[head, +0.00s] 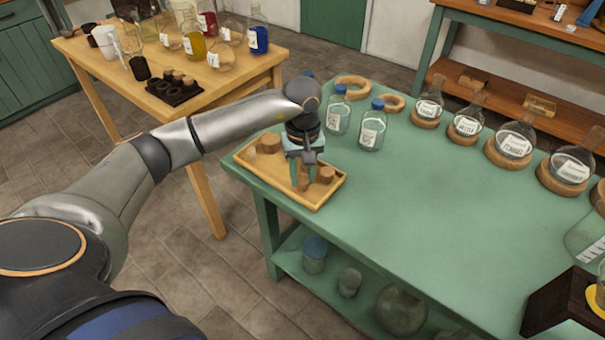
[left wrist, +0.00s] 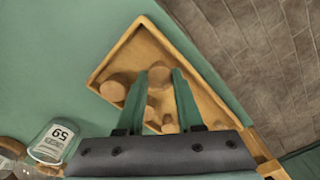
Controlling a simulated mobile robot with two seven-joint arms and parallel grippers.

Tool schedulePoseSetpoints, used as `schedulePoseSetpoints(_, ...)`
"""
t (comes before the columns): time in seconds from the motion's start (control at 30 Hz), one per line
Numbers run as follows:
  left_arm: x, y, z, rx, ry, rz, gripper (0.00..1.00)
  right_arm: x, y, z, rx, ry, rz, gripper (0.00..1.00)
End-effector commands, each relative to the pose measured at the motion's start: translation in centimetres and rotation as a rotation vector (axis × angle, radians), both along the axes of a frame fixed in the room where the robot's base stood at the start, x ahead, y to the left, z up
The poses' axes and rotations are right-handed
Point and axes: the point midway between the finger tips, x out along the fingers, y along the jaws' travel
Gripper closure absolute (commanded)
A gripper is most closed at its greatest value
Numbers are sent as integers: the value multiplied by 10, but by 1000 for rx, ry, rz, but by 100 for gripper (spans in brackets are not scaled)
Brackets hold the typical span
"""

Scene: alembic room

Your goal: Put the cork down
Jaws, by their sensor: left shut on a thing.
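My left gripper (head: 303,186) reaches down over the wooden tray (head: 318,204) at the near left corner of the green table. In the left wrist view its two green fingers (left wrist: 160,74) are shut on a cork (left wrist: 158,79), with the tray (left wrist: 121,47) behind it. I cannot tell whether the held cork touches the tray floor. A wide cork (head: 268,143) stands in the tray's far left part, and another cork (head: 325,175) is right of the fingers. Smaller corks (left wrist: 149,113) show partly between the fingers in the left wrist view. My right gripper is not in view.
Two blue-capped jars (head: 371,130) stand on the green table (head: 410,210) just beyond the tray. Cork rings (head: 352,84) and several labelled flasks (head: 512,143) line the far edge. The table's middle is clear. A wooden table (head: 245,72) with bottles stands behind left.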

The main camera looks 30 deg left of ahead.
Motion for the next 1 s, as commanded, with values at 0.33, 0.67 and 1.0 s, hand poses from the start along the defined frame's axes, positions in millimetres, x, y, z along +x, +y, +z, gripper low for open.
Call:
schedulePoseSetpoints(0.33,0,0,-3,0,0,1,49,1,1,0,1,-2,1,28)
schedulePoseSetpoints(0.67,0,0,-3,-1,1,1,35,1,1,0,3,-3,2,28)
schedulePoseSetpoints(1.0,1,-1,36,-1,-5,0,35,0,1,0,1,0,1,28)
